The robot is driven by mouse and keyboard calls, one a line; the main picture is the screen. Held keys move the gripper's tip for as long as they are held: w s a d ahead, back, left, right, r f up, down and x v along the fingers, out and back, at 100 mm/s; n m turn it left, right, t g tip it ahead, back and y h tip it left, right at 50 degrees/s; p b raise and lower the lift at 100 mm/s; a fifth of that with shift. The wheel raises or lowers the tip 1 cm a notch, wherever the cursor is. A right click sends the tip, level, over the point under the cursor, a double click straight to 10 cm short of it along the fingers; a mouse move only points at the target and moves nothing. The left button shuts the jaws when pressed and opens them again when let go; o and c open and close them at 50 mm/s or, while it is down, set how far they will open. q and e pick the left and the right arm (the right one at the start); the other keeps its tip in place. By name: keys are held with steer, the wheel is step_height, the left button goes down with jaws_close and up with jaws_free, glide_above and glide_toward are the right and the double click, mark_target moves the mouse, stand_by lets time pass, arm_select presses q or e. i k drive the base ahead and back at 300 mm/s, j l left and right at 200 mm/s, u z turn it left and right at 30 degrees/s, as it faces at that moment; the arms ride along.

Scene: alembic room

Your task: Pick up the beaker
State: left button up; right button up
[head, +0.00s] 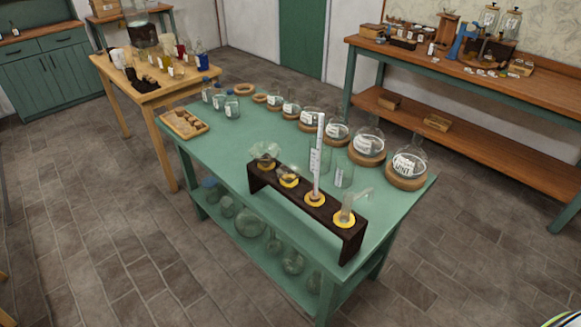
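Two clear, straight-sided glass vessels that look like beakers stand upright behind the dark wooden rack (300,210) on the green table (215,160). One beaker (344,174) is to the right of the tall white stick in the rack. The other beaker (325,160) is partly hidden by that stick. Both are small and see-through here, so their contents cannot be told. Neither of my grippers shows in the head view.
Round flasks (368,143) sit on cork rings along the table's far edge. Small bottles (231,106) and a wooden tray (184,123) are at the left end. More glassware (250,222) fills the lower shelf. The floor (110,230) at the left is clear.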

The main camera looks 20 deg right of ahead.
mark_target(344, 173)
steer(key=i+l+u, duration=0.1)
steer(key=l+u, duration=0.3)
steer(key=l, duration=0.35)
steer(key=l+u, duration=0.35)
steer(key=l, duration=0.35)
steer(key=k+l+u, duration=0.1)
steer(key=l+u, duration=0.3)
steer(key=l, duration=0.35)
